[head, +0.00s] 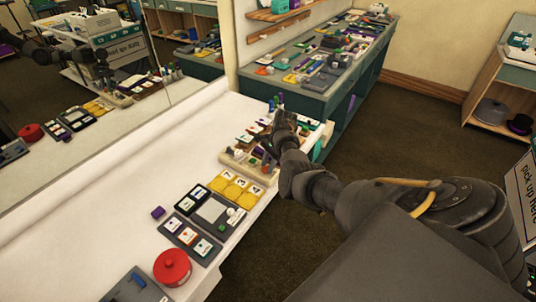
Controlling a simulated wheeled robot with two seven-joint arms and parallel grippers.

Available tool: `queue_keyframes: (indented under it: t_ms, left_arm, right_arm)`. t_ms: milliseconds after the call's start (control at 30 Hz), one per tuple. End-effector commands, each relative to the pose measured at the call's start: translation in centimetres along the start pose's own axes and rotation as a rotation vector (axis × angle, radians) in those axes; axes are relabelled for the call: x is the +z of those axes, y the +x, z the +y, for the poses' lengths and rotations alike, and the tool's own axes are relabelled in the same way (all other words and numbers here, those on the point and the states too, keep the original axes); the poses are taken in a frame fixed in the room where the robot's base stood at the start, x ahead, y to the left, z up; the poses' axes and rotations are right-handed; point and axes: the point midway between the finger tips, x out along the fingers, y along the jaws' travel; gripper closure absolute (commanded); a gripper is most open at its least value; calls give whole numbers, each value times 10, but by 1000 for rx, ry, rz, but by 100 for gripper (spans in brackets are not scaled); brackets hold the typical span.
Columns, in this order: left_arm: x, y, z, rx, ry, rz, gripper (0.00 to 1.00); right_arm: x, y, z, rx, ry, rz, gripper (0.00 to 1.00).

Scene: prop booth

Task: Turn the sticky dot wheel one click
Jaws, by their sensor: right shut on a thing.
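My right gripper (284,118) reaches in from the lower right to the far end of the white table, among small props there. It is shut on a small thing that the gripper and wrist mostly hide. I cannot make out the sticky dot wheel clearly, nor tell whether it is the thing in the jaws. My left gripper is not in direct view.
A pale wooden rack (236,164) stands just nearer than my right gripper. Yellow cards (235,187), a dark card tray (184,251), a purple block (158,213) and a red round pot (172,266) follow toward me. The table's left part (120,222) is bare.

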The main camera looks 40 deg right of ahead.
Motion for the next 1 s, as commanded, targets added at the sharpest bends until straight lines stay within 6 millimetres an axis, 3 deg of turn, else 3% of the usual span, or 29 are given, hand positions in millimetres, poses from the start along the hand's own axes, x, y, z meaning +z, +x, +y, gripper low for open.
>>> queue_keyframes:
  t_ms: [1000]
  left_arm:
    - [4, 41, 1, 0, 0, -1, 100]
  right_arm:
    - [3, 4, -7, 360, -860, -1, 93]
